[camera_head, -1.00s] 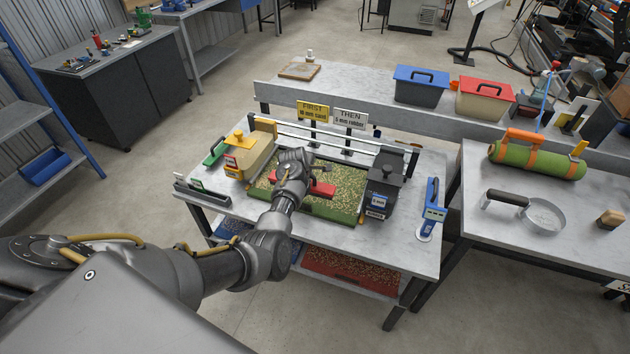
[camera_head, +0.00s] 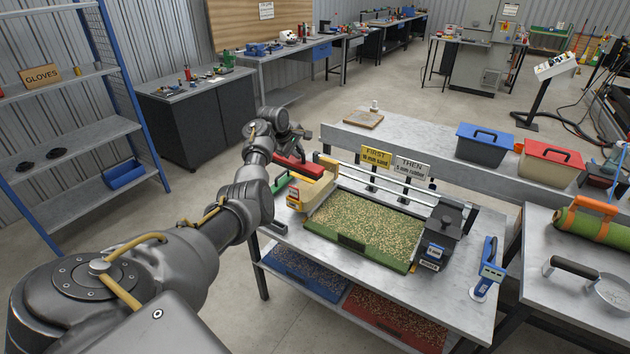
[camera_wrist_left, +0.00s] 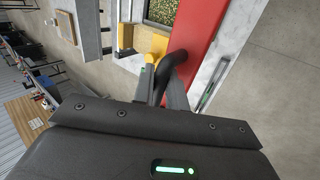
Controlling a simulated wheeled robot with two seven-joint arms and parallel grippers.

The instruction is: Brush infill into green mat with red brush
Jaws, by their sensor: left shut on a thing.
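My left gripper (camera_head: 298,138) is shut on the red brush (camera_head: 297,167), raised at the left side of the work table. The brush also shows in the left wrist view as a long red block (camera_wrist_left: 203,38), with its dark handle (camera_wrist_left: 172,68) between the fingers. The green mat (camera_head: 350,240) lies on the table to the right, apart from the brush. Tan infill grains (camera_head: 375,226) are scattered over its green surface. The brush's bristles are hidden. My right gripper is not in view.
A yellow-and-tan hopper (camera_head: 312,190) stands at the mat's left, close to the brush in the picture. A dark hopper (camera_head: 440,238) stands at its right. Signs reading FIRST (camera_head: 376,157) and THEN (camera_head: 411,167) stand behind the rails (camera_head: 385,182).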

